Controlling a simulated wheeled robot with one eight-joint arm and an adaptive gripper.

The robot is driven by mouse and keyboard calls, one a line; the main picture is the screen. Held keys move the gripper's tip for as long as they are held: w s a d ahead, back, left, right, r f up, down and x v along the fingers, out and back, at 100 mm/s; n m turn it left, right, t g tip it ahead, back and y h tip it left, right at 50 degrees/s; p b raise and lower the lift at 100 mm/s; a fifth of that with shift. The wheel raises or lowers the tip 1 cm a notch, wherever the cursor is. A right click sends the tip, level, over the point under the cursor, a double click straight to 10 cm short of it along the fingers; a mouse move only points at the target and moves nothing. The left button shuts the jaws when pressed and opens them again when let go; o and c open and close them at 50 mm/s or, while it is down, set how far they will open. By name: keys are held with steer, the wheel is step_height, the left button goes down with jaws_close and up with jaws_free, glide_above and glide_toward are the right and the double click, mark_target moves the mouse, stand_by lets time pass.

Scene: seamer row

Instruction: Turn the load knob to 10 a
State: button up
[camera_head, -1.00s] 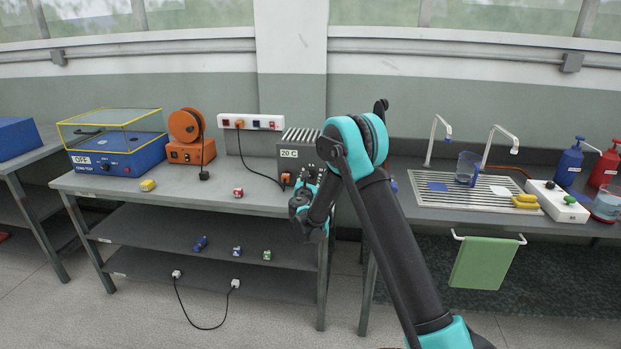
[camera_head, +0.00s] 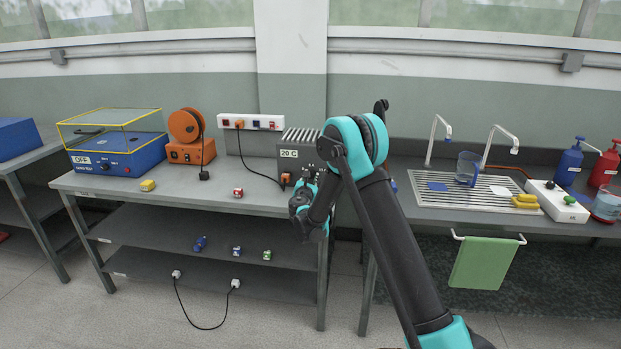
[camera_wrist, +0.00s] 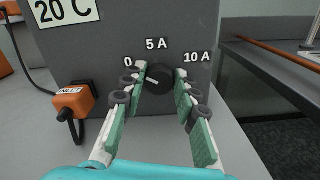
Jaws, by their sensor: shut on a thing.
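The load knob (camera_wrist: 159,77) is a round black dial on the front of a grey box (camera_wrist: 110,35), with a light pointer line on it. The marks 0, 5 A and 10 A are printed in an arc around it. The pointer line seems to aim to the upper left, toward the 0 side. My gripper (camera_wrist: 160,86) is shut on the knob, with a finger on its left and right sides in the wrist view. In the head view my gripper (camera_head: 304,193) is at the box (camera_head: 290,150), and my arm hides the knob.
An orange plug (camera_wrist: 73,102) with a black cable sits at the box's lower left. A "20 C" label (camera_head: 289,154) is on the box. A white socket strip (camera_head: 250,122), an orange reel (camera_head: 186,125) and a small red-and-white block (camera_head: 238,192) are to the left.

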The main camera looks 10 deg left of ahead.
steer(key=m, duration=0.7)
steer(key=shift+d, duration=0.1)
steer(key=m, duration=0.7)
steer(key=shift+f, duration=0.15)
steer(key=m, duration=0.4)
steer(key=shift+f+m, duration=0.1)
steer(key=shift+m, duration=0.3)
steer(key=m, duration=0.4)
steer(key=shift+m, duration=0.3)
steer(key=o, duration=1.2)
steer(key=shift+c, duration=0.2)
steer(key=shift+s, duration=0.1)
